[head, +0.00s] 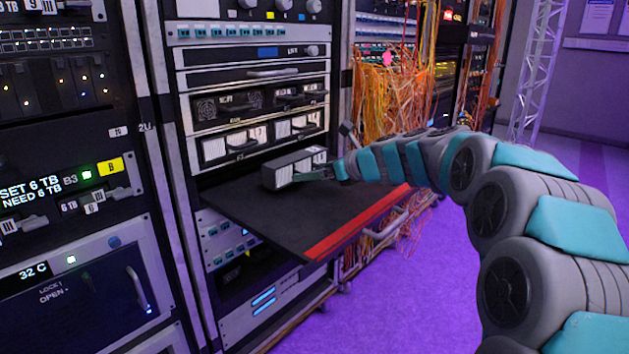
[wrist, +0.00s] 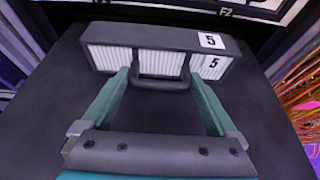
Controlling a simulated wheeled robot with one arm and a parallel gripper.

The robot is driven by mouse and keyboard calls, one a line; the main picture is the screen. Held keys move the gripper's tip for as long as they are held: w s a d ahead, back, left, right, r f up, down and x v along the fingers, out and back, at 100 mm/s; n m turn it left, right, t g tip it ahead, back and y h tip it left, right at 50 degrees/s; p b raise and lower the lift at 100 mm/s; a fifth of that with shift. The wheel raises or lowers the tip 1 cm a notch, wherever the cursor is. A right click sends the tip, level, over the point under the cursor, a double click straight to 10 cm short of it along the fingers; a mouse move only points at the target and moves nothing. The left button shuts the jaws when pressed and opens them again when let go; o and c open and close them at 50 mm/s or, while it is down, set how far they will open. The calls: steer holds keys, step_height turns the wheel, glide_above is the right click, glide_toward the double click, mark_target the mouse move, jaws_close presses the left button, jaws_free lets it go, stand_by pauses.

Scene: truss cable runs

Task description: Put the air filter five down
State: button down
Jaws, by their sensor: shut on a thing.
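The air filter five (head: 294,167) is a dark box with a white pleated front and a handle. In the wrist view its number 5 labels show on the filter (wrist: 152,39) at the right end. My gripper (head: 325,174) is shut on its handle; the two teal fingers (wrist: 160,83) show on either side of the handle in the wrist view. The filter is over the rear part of a dark pull-out shelf (head: 310,215) with a red front strip. It looks on or just above the shelf; I cannot tell if it touches.
Above the shelf, the rack holds filter units (head: 231,143) with white fronts and handles. Orange cables (head: 390,100) hang to the right of the rack. The shelf's front is bare. A control rack (head: 70,200) stands at left.

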steer(key=shift+f, duration=0.9)
jaws_free()
steer(key=shift+s+d+r, duration=0.1)
steer(key=p+v, duration=0.1)
steer(key=v, duration=1)
steer(key=shift+r, duration=0.1)
steer(key=shift+s+d+r, duration=0.15)
steer(key=shift+s+d, duration=0.05)
steer(key=shift+d, duration=0.05)
